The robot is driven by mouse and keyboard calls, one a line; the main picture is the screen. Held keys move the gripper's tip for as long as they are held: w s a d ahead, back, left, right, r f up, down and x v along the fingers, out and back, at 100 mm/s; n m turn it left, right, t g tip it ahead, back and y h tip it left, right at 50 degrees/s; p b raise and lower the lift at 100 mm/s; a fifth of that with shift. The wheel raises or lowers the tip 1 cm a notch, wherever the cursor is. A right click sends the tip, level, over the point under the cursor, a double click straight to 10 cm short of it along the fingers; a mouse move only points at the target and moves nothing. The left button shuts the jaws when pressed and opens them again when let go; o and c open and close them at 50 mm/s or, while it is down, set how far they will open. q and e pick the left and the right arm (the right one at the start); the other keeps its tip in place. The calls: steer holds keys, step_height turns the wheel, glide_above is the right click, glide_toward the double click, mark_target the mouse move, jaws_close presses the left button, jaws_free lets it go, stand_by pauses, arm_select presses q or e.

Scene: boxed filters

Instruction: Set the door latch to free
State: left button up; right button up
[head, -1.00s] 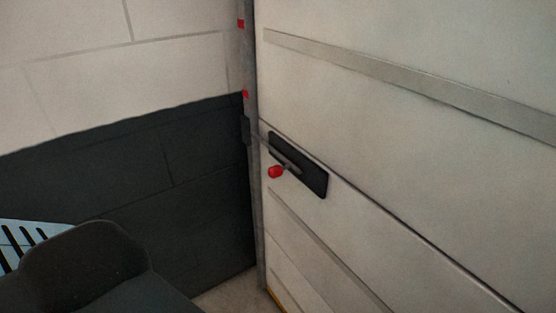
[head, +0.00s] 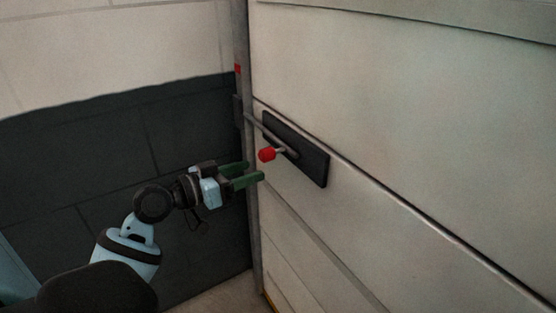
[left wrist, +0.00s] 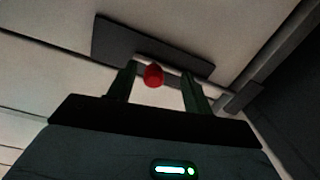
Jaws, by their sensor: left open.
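The door latch is a grey bar with a red knob (head: 267,154) in front of a dark plate (head: 311,160) on the pale door (head: 420,130). The bar reaches left to the door frame's edge. My left gripper (head: 256,171) has green fingers, open, just below and left of the knob in the head view. In the left wrist view the red knob (left wrist: 153,75) shows between the two open fingers (left wrist: 158,85), with the dark plate (left wrist: 150,47) behind it. Contact between fingers and knob cannot be told. My right gripper is not in view.
A grey door post (head: 246,200) with a red mark stands at the door's left edge. A wall (head: 90,140), dark below and pale above, lies to the left. A dark keeper (head: 239,110) sits on the post.

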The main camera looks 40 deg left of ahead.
mark_target(274, 150)
arm_select(q)
step_height(274, 150, up, 3)
steer(key=shift+a+f+m+h, duration=0.1)
steer(key=shift+f+m+h, duration=0.1)
steer(key=shift+m+h, duration=0.15)
steer(key=p+x, duration=0.1)
steer(key=x, duration=0.5)
steer(key=shift+w+r, duration=0.15)
steer(key=shift+w, duration=0.1)
steer(key=shift+w+d, duration=0.35)
steer(key=shift+w, duration=0.3)
steer(key=shift+c, duration=0.3)
jaws_close()
